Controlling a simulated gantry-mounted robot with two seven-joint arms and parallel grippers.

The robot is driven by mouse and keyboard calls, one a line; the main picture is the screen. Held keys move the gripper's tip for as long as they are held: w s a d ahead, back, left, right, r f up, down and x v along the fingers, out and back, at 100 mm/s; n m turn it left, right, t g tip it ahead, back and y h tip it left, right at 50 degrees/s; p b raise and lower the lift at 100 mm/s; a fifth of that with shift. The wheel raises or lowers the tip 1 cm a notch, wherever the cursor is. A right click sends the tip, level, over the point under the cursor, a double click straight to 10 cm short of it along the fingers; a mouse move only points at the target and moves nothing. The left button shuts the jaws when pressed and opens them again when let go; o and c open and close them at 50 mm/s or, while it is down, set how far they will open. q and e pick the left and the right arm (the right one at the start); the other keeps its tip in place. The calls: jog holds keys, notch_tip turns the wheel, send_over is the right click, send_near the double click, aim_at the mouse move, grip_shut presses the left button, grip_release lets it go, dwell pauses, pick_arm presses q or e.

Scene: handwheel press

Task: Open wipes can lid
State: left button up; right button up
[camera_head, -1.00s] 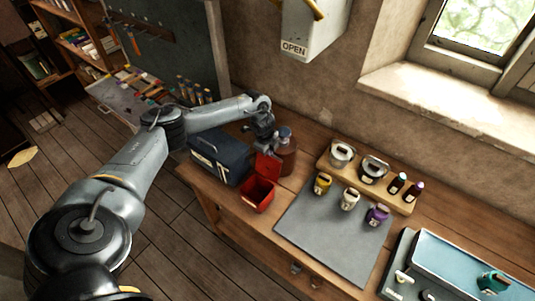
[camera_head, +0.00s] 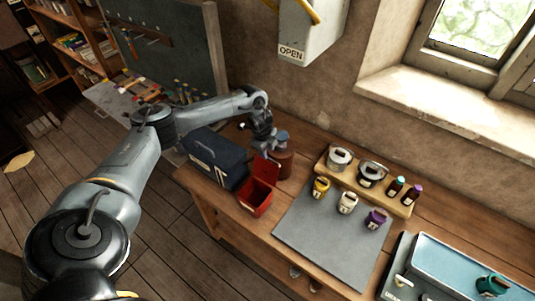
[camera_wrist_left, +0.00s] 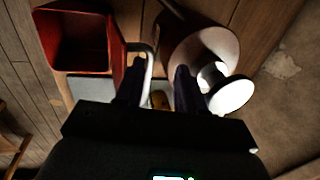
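The red wipes can (camera_head: 255,197) is a square, open-topped box at the front left of the bench. Its red lid (camera_head: 266,170) stands raised on the far side, so the can is open. In the left wrist view the can (camera_wrist_left: 82,48) is at upper left, with the lid (camera_wrist_left: 117,40) and a pale bar handle (camera_wrist_left: 148,62) beside it. My left gripper (camera_head: 267,150) is just behind the lid. Its two fingers (camera_wrist_left: 159,90) are apart, with the handle's end near the left one. My right gripper is not in view.
A brown can (camera_head: 284,165) with a disc-topped stem stands close beside my gripper. Right are a grey mat (camera_head: 325,245) with small containers and a wooden rack (camera_head: 395,205).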

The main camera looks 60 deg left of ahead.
pick_arm(q)
notch_tip(320, 180, up, 8)
jog(key=s, duration=0.1)
jog(key=shift+d+f, duration=0.15)
jog(key=shift+d, duration=0.15)
jog(key=shift+s+d, duration=0.1)
